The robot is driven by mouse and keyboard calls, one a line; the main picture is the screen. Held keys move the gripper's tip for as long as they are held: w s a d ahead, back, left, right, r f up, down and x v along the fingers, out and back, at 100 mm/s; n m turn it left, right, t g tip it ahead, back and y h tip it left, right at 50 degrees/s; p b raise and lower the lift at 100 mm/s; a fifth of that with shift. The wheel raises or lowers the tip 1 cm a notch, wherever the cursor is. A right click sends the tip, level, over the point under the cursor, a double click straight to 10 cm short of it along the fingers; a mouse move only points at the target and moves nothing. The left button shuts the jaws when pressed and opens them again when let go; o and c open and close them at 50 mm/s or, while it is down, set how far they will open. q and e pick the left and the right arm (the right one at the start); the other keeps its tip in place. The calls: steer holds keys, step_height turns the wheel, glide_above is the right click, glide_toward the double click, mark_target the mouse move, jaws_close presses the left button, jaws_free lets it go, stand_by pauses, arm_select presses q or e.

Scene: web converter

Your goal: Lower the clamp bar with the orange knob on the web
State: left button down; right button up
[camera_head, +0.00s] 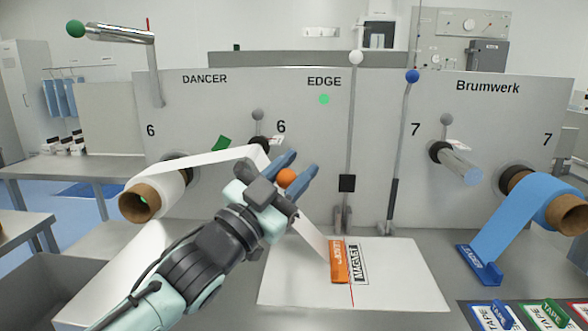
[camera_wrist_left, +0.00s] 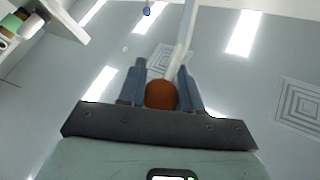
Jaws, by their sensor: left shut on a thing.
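The orange knob (camera_head: 287,178) sits between the blue fingers of my left gripper (camera_head: 303,164), which is shut on it. In the left wrist view the knob (camera_wrist_left: 161,95) is between both fingers, and a pale bar (camera_wrist_left: 183,40) runs up from behind it. In the head view the clamp bar is mostly hidden by my gripper. The white web (camera_head: 225,157) runs from the roll (camera_head: 170,192) to a dark roller at the panel. A strip of it (camera_head: 312,236) comes down behind my gripper to the table. My right gripper is not in view.
An orange magnet block (camera_head: 338,262) lies at the strip's end on the white plate (camera_head: 400,275). Tall levers with a white knob (camera_head: 356,57) and a blue knob (camera_head: 412,76) stand to the right. A blue roll (camera_head: 566,207) hangs at far right, above tape holders.

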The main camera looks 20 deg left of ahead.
arm_select(q)
steer(key=shift+s+d+r, duration=0.1)
steer(key=shift+s+r, duration=0.05)
steer(key=shift+s, duration=0.05)
steer(key=c, duration=0.8)
jaws_free()
